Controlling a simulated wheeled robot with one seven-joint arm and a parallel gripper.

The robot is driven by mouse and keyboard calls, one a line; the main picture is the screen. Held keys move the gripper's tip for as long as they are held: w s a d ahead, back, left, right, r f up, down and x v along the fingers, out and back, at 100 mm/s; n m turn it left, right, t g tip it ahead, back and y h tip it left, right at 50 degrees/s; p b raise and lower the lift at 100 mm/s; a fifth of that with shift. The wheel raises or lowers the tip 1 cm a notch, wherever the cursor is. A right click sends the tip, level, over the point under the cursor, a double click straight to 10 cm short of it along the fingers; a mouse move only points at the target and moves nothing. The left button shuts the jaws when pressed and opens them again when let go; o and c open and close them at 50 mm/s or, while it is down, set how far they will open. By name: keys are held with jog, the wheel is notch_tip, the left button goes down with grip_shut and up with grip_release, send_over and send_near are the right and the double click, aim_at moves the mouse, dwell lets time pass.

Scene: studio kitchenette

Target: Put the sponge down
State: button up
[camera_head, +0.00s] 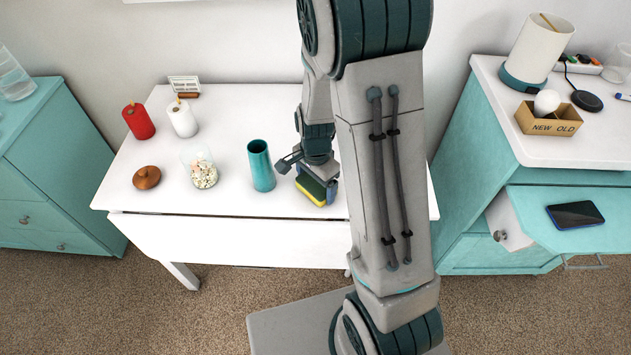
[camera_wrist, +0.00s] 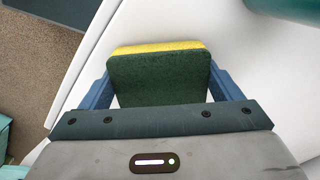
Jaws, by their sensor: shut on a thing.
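A yellow and dark green sponge (camera_head: 311,189) is between the fingers of my gripper (camera_head: 316,187), over the white table near its front edge in the head view. In the wrist view the sponge (camera_wrist: 158,76) sits between the two blue fingers of my gripper (camera_wrist: 158,88), which is shut on it. Its dark green side faces the wrist camera and the yellow layer shows along the far edge. I cannot tell whether the sponge touches the tabletop. My arm hides part of the table's right side.
The white table (camera_head: 240,205) holds a teal cup (camera_head: 261,165) just left of my gripper. Further left are a glass jar (camera_head: 203,170), a brown lid (camera_head: 146,177), a red candle (camera_head: 138,121) and a white candle (camera_head: 182,118). An open drawer (camera_head: 575,238) holds a phone (camera_head: 575,214).

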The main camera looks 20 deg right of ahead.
aim_at(315, 183)
jog(key=shift+f, duration=0.2)
jog(key=o, duration=1)
jog(key=shift+c, duration=0.2)
jog(key=shift+r, duration=0.15)
notch_tip(315, 183, up, 11)
jog(key=p, duration=0.1)
jog(key=s+r+n+t, duration=0.2)
jog(key=s+r+n, duration=0.8)
jog(key=s+n, duration=0.2)
jog(key=shift+s+r+t, duration=0.2)
jog(key=shift+s+t, duration=0.1)
jog(key=shift+s, duration=0.5)
